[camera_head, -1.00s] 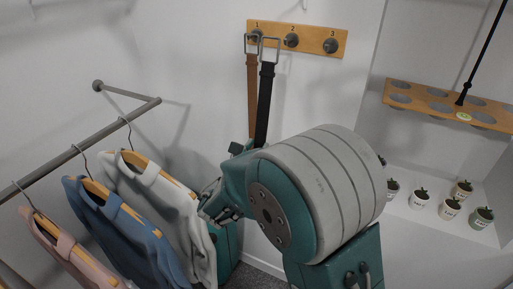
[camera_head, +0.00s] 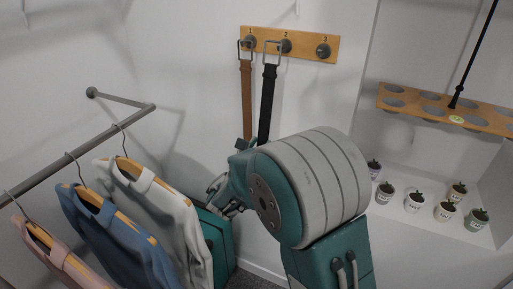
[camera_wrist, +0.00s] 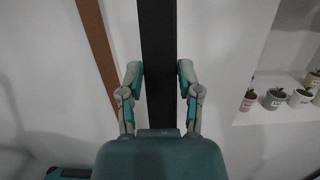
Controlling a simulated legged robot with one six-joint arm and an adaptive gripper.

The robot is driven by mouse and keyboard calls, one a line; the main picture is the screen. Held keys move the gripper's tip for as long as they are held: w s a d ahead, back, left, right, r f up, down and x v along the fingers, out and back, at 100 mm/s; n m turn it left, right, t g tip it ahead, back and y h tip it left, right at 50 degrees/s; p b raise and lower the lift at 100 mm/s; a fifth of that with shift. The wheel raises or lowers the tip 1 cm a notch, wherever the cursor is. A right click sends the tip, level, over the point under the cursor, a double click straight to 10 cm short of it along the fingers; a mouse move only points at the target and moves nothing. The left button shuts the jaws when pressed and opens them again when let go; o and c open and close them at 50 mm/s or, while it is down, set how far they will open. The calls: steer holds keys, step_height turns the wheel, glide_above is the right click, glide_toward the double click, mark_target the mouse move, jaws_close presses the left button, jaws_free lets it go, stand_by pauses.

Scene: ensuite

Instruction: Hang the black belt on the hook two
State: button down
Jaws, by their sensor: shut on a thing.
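The black belt (camera_head: 267,100) hangs straight down in the head view, with its metal buckle (camera_head: 266,45) uppermost. The buckle overlaps the left side of hook two (camera_head: 285,46) in the picture; I cannot tell whether it is around the hook or in front of it. In the wrist view the black strap (camera_wrist: 158,40) runs upright between the fingers of my gripper (camera_wrist: 161,78), which is shut on it. My arm hides the strap's lower part in the head view.
A brown belt (camera_head: 246,95) hangs from hook one (camera_head: 249,42), close to the left. Hook three (camera_head: 323,50) is bare on the wooden board (camera_head: 304,41). A clothes rail (camera_head: 75,152) with garments stands left. Potted plants (camera_head: 414,201) and a wooden holed shelf (camera_head: 440,108) are right.

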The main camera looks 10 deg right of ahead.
steer(key=shift+w+d+f, duration=0.1)
steer(key=shift+w+d, duration=0.5)
steer(key=shift+w, duration=0.2)
steer(key=shift+w+d+f, duration=0.1)
steer(key=shift+w+d, duration=0.45)
steer(key=shift+w, duration=0.25)
steer(key=shift+w+d+f, duration=0.35)
steer(key=shift+w+f, duration=0.15)
steer(key=shift+f, duration=0.4)
